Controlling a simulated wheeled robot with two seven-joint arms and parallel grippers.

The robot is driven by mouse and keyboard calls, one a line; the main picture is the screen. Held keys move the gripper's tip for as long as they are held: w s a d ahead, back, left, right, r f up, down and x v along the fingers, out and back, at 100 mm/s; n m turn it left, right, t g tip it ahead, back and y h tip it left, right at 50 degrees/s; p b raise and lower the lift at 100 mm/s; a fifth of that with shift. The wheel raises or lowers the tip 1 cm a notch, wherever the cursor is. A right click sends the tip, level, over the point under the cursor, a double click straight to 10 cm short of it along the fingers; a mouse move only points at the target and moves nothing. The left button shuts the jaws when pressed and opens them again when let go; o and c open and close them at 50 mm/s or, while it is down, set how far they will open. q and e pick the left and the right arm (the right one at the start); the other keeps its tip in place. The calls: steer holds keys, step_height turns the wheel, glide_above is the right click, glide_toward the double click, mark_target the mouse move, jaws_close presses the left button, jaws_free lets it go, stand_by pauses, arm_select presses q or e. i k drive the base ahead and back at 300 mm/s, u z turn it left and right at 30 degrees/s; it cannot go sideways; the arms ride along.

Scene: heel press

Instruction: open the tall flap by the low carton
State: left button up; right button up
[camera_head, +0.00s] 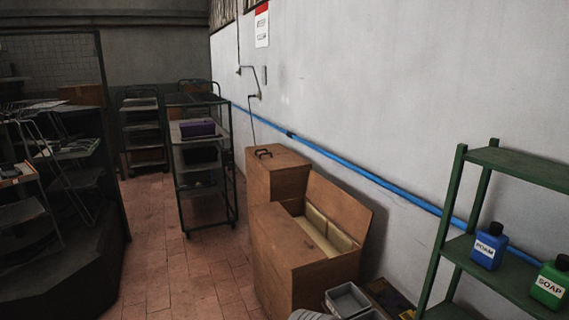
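Two brown wooden boxes stand against the wall. The nearer box (287,258) is open. Its tall lid flap (340,209) stands up, tilted back toward the wall. Inside it are cream-coloured panels or packets (328,232). The box behind (276,161) has its top shut, with a black handle (263,153) on it. A low grey bin (347,300) sits at the bottom edge, next to a low brown box-like thing (388,296), partly cut off. I cannot tell which of these is the low carton.
A green shelf (447,230) at right holds a blue FOAM bottle (488,246) and a green SOAP bottle (551,283). Dark racks stand at left; a wheeled one (203,160) carries a purple box (197,128). A blue pipe (365,178) runs along the wall. The tiled floor (180,270) is clear.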

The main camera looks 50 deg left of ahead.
mark_target(276, 162)
steer(key=u, duration=1.95)
steer(key=i, duration=1.2)
steer(key=u, duration=0.6)
steer(key=i, duration=1.95)
